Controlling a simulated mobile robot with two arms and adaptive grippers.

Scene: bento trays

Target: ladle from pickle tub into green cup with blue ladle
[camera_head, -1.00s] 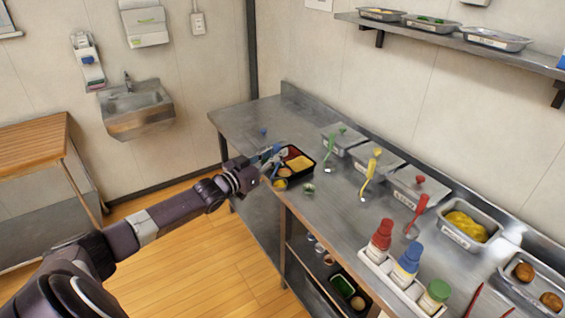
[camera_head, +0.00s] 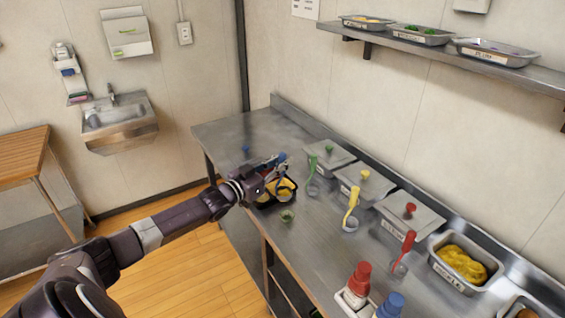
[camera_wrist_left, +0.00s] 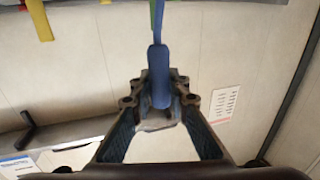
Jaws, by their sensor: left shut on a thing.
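My left gripper (camera_head: 268,178) is shut on the handle of the blue ladle (camera_wrist_left: 158,75), above the black bento tray on the counter. In the left wrist view the blue handle stands upright between the fingers. The ladle's bowl cannot be made out. My right gripper is not in view.
The black bento tray (camera_head: 289,197) is partly hidden by my gripper. Green (camera_head: 312,172), yellow (camera_head: 351,205) and red (camera_head: 404,251) ladles stand before the tubs. A shelf (camera_head: 470,67) hangs above. The counter's far left is mostly clear.

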